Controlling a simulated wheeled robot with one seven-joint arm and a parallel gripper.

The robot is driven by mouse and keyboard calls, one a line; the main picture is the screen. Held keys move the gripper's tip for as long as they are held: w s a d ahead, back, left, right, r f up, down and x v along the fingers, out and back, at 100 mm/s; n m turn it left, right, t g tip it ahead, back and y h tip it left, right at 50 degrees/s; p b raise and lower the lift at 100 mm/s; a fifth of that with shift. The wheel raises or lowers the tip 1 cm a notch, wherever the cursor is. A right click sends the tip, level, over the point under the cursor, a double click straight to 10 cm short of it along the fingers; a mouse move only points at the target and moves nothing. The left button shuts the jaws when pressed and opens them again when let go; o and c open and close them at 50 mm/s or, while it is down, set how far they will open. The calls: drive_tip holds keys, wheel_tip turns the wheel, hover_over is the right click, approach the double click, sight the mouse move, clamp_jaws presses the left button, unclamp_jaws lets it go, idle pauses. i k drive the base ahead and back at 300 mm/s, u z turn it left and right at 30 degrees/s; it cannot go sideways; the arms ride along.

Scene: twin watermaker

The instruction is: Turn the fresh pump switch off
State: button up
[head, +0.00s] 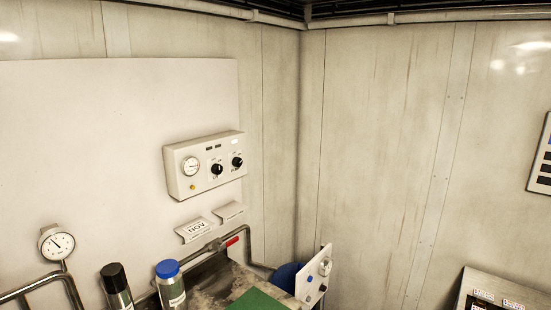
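A white control box (205,166) is mounted on the left wall panel. It carries a round gauge (191,166), a left black rotary knob (217,170), a right black rotary knob (237,162) and a small yellow button (193,187). The labels by the knobs are too small to read, so I cannot tell which control is the fresh pump switch or how it is set. A smaller upright white panel (316,277) with a round knob and a blue button stands lower, near the corner. My gripper is not in view.
A bench (208,285) below the box holds a blue-capped bottle (170,285), a black-capped bottle (116,288) and a green surface (257,300). A pipe with a red handle (231,242) runs behind. A pressure gauge (57,244) is at left. A console (490,292) is lower right.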

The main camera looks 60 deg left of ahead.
sight(236, 162)
drive_tip(key=i, duration=2.15)
drive_tip(key=u, duration=4.2)
drive_tip(key=i, duration=1)
